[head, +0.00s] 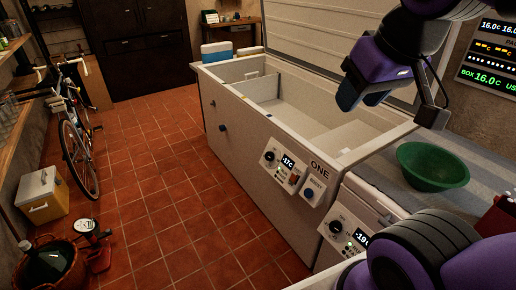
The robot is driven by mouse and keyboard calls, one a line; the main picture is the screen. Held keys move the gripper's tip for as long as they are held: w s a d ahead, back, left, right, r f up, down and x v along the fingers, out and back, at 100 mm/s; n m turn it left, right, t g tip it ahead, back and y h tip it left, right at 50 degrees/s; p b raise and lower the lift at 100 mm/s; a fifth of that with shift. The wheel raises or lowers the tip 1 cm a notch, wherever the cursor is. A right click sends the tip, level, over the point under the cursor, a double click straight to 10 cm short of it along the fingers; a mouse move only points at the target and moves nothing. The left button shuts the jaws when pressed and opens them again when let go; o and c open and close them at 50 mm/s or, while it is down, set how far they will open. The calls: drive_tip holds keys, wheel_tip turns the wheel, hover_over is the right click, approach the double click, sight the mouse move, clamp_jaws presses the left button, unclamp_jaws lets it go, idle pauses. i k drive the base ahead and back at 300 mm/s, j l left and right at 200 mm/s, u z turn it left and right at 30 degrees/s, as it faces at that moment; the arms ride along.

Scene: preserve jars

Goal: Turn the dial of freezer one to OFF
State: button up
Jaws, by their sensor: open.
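Freezer one (232,128) is a long white chest marked ONE, with its lid raised. On its front panel, a dark round dial (269,157) sits left of a small display reading about -17C. The dial's setting is too small to read. A blue round knob or lock (309,193) is below the word ONE. My gripper (362,96) has blue fingers, is open, and hangs above the freezer's right end, up and right of the dial and apart from it. Nothing shows between its fingers.
A second freezer, with its own dial (336,227) and display, stands close at right. A green bowl (433,165) is on the grey surface behind it. A bicycle (78,140), yellow box (42,194) and basket (50,264) line the left.

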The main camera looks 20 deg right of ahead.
sight(269, 156)
drive_tip(key=i+j+z, duration=0.1)
drive_tip(key=i, duration=0.3)
drive_tip(key=i+j+z, duration=0.1)
drive_tip(key=i+j, duration=0.2)
drive_tip(key=i+j+z, duration=0.1)
drive_tip(key=j+z, duration=0.2)
drive_tip(key=i+j+z, duration=0.1)
drive_tip(key=j+z, duration=0.2)
drive_tip(key=l, duration=0.05)
